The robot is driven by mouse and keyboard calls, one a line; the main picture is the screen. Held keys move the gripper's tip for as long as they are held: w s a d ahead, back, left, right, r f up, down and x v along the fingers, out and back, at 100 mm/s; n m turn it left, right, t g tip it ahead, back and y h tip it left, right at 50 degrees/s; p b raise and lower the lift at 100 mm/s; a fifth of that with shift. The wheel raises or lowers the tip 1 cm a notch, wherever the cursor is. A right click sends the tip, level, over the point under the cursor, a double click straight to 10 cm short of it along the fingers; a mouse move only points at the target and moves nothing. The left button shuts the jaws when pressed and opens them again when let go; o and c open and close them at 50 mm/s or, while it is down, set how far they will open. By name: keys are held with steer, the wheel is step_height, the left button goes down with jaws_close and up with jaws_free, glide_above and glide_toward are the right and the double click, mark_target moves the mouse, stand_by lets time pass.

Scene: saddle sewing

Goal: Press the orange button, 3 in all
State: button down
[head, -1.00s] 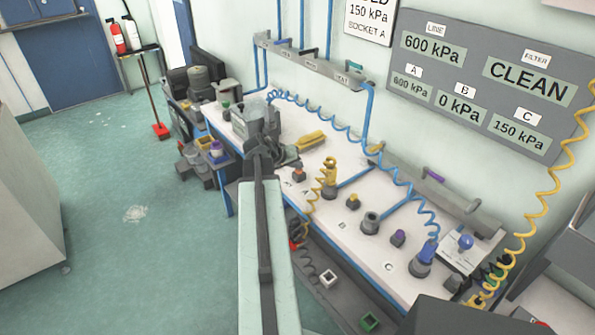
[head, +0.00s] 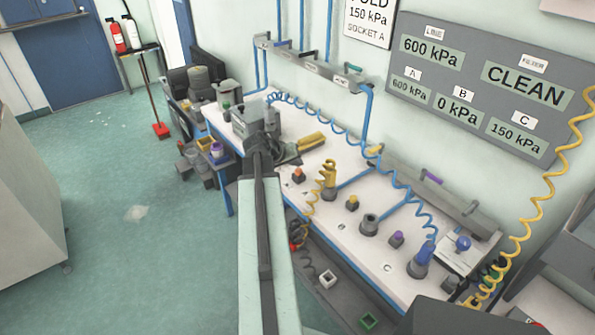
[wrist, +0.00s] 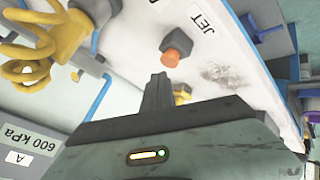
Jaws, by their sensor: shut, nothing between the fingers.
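The orange button (head: 298,174) sits on a small dark base near the left part of the white bench top. In the wrist view the orange button (wrist: 175,50) stands on its grey base, close to the "JET" label. My gripper (wrist: 159,77) is shut and empty, its dark fingertips just short of the button in that picture. A gap shows between them, but their height difference cannot be told. In the head view my gripper (head: 291,157) is small and dark, up and left of the button, and its fingers are hard to make out.
A yellow coiled hose fitting (head: 328,174) stands right of the button. A yellow button (head: 352,202), a purple button (head: 397,239) and a blue fitting (head: 424,255) lie farther right. The wall panel (head: 474,72) reads A 600, B 0, C 150 kPa. A yellow-handled object (head: 312,140) lies behind my gripper.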

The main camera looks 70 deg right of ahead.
mark_target(297, 171)
steer(key=shift+r+p, duration=2.65)
steer(key=shift+f, duration=0.1)
stand_by(0.4)
